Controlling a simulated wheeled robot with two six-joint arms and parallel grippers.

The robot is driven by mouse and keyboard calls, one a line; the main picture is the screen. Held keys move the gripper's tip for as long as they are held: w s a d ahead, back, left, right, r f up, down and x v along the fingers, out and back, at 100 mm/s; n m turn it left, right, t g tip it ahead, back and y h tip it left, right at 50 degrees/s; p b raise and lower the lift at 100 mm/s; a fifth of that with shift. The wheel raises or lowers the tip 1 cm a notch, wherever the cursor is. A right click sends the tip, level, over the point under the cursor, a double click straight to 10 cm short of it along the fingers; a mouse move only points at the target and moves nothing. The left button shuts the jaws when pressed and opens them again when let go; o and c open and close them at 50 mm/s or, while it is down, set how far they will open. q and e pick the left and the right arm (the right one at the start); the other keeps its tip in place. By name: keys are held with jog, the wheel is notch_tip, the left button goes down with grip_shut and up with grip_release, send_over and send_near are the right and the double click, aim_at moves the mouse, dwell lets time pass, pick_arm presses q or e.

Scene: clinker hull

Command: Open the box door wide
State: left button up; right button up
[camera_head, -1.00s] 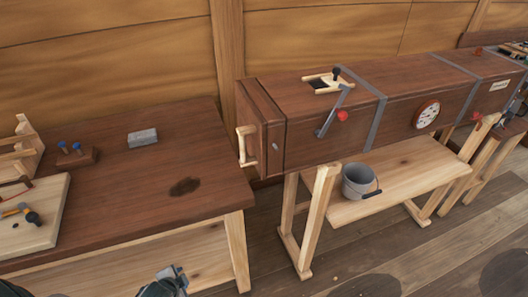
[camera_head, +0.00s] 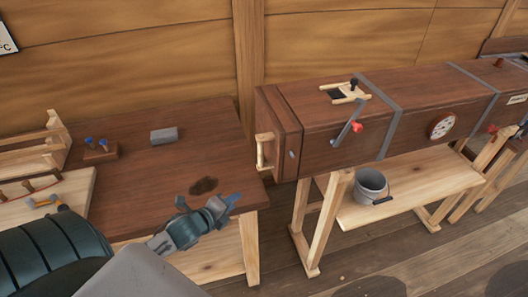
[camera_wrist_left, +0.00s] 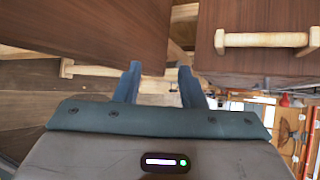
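The box (camera_head: 330,118) is a long dark wooden chest with grey metal bands, standing on a pale trestle. Its door (camera_head: 274,124) is the end panel at the left, with a pale wooden bar handle (camera_head: 262,151). The door looks shut against the box end. In the left wrist view the handle (camera_wrist_left: 265,40) shows at upper right on a brown panel. My left gripper (camera_head: 234,199) is over the front right edge of the workbench, below and left of the handle and apart from it. Its fingers (camera_wrist_left: 157,84) are open with nothing between them. My right gripper is not in view.
The workbench (camera_head: 150,190) stands left of the box, with a grey block (camera_head: 164,135), a peg holder (camera_head: 100,150) and a pale board (camera_head: 75,190) with tools. A grey bucket (camera_head: 370,184) sits on the trestle shelf. A gap separates bench and box.

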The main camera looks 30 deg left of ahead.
pick_arm(q)
jog(key=w+a+r+m+t+h, duration=0.25)
jog(key=w+r+m+h, duration=0.2)
jog(key=m, duration=0.55)
jog(key=m+h, duration=0.4)
jog(key=m, duration=0.6)
send_near(261, 153)
jog(key=shift+w+a+f+p+x, duration=0.15)
jog(key=shift+p+x, duration=0.35)
jog(key=shift+x, duration=1.25)
jog(key=shift+a+f+p+x, duration=0.15)
jog(key=shift+p+x, duration=0.35)
jog(key=shift+x, duration=1.2)
jog(key=shift+w+a+f+p+x, duration=0.15)
jog(key=shift+p+x, duration=0.35)
jog(key=shift+x, duration=1.25)
jog(key=shift+f, duration=0.1)
grip_shut()
